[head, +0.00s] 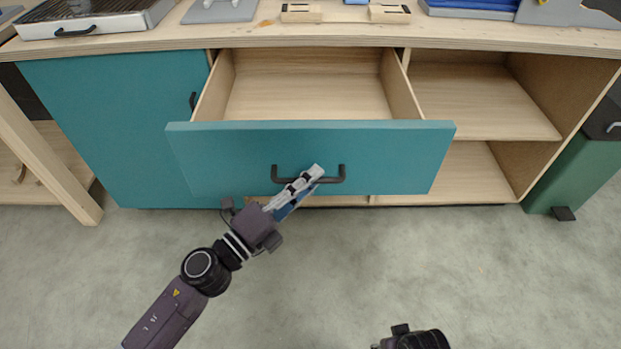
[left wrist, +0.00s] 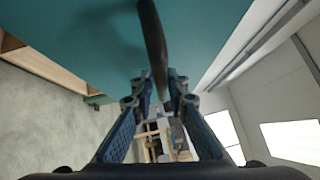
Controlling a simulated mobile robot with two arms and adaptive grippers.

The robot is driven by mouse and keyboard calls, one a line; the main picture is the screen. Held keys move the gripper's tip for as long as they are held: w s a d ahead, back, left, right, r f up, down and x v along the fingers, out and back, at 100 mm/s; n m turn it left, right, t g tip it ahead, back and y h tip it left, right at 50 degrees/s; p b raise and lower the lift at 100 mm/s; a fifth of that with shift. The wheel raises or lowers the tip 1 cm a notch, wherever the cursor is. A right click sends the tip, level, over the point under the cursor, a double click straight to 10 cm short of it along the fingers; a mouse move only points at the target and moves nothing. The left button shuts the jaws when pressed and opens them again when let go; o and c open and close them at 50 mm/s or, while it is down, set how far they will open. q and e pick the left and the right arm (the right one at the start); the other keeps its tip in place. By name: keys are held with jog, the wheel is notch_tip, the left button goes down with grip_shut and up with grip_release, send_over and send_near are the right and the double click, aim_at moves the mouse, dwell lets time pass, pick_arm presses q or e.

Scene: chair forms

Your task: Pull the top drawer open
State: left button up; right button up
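The top drawer (head: 310,153) has a wide teal front and stands well out from the cabinet, its pale wooden inside (head: 310,95) empty where visible. Its dark bar handle (head: 335,180) is at the middle of the front. My left gripper (head: 312,178) reaches it from the lower left, with its fingers closed around the bar. In the left wrist view, the handle (left wrist: 154,45) runs between the two blue fingertips (left wrist: 158,88). Of my right arm, only a dark part shows at the bottom edge of the head view; its fingers are out of sight.
A teal door (head: 120,130) with a dark handle is left of the drawer. Open shelves (head: 480,100) are at the right. Trays and boards lie on the wooden countertop (head: 240,38). The grey floor in front is clear.

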pick_arm(q)
jog(key=shift+o, duration=1.1)
jog(key=shift+a, duration=0.1)
jog(key=v, duration=1.2)
jog(key=shift+w, duration=0.1)
